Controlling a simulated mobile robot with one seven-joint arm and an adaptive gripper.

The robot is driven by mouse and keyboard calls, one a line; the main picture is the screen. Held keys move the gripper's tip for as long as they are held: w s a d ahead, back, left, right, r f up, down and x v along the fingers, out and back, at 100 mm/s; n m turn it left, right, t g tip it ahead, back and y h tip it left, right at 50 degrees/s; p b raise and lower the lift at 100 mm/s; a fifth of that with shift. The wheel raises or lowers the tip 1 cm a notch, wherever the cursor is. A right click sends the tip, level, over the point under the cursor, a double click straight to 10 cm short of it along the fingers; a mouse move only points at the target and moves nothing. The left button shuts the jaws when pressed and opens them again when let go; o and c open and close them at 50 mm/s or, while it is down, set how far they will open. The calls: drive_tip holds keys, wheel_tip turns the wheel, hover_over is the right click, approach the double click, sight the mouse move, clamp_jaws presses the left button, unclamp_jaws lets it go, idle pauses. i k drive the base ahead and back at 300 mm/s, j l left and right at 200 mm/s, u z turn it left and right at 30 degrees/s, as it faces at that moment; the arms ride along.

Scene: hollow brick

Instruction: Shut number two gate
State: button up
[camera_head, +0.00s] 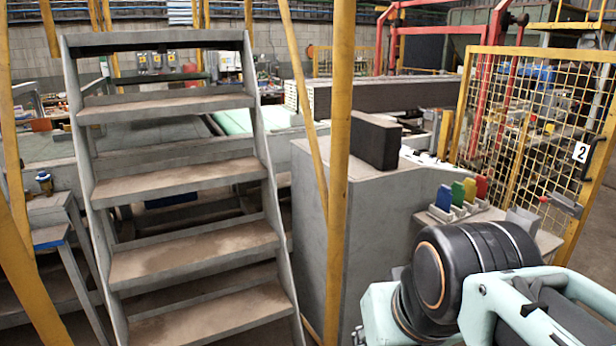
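The number two gate (541,120) is a yellow-framed wire-mesh panel at the right. It carries a white plate with a black "2" (581,152). A black handle (594,156) sits near its right edge, and a grey latch bar with a reddish end (562,204) is lower down. The gate stands at an angle, and no post shows against its right edge, so it looks open; its full swing cannot be judged. My arm's black and pale green links fill the lower right, in front of and below the gate. My gripper's fingers do not show.
Grey metal steps (190,185) stand at the left. A yellow post (340,150) rises in the middle. A grey cabinet (310,200) bears a dark block (375,142). Bare floor (600,245) shows at far right.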

sight(583, 153)
drive_tip(key=i+l+z, duration=0.15)
drive_tip(key=i+z, duration=0.2)
drive_tip(key=z, duration=0.15)
drive_tip(key=i+z, duration=0.45)
drive_tip(key=i+l+z, duration=0.15)
drive_tip(key=i+z, duration=0.2)
drive_tip(key=i, duration=0.3)
drive_tip(key=i+j, duration=0.2)
drive_tip(key=i, duration=0.15)
drive_tip(key=i+j+z, duration=0.15)
drive_tip(key=i, duration=0.2)
